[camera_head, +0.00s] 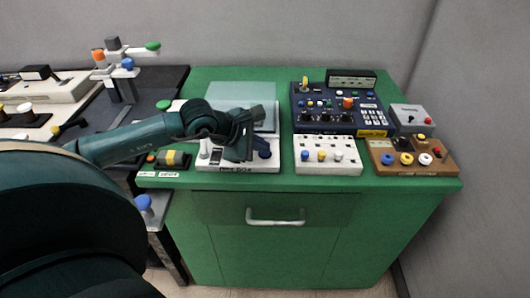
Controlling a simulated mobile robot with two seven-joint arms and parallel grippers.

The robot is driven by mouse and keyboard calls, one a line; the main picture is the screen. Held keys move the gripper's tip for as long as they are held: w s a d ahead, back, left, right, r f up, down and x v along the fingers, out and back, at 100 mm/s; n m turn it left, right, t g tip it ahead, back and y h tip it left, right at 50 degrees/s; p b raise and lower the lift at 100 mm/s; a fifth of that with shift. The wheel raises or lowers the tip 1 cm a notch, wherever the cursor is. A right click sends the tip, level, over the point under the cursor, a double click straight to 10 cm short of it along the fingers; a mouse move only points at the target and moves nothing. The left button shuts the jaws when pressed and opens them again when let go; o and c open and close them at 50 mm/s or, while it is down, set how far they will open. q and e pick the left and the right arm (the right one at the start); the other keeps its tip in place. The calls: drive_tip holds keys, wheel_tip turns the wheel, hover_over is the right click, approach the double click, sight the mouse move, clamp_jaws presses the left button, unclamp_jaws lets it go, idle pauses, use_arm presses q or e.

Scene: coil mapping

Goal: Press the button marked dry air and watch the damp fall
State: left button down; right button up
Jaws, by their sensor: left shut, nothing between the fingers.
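My left arm reaches in from the left. My left gripper (245,148) is shut and empty, over a white device (272,160) on the green cabinet. The device has a pale translucent panel or cover (243,95) at its back, a dark label on its front edge, and a dark blue knob (264,153) just right of the gripper. The gripper hides the middle of the device, and I cannot tell whether it touches it. I cannot read any marking as dry air, nor see a damp reading. My right gripper is not in view.
To the right stand a white box with coloured knobs (325,166), a dark blue control panel (318,125), a brown box (388,168) and a grey box (412,112). The green cabinet top (270,184) has a narrow clear front strip. A stand (122,88) rises at the left.

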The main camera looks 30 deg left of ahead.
sight(261, 155)
use_arm(q)
drive_tip(key=shift+f, duration=0.15)
idle(0.5)
drive_tip(key=shift+r, duration=0.8)
drive_tip(key=shift+r, duration=0.15)
drive_tip(key=shift+r+p, duration=1.3)
drive_tip(key=shift+r, duration=1.1)
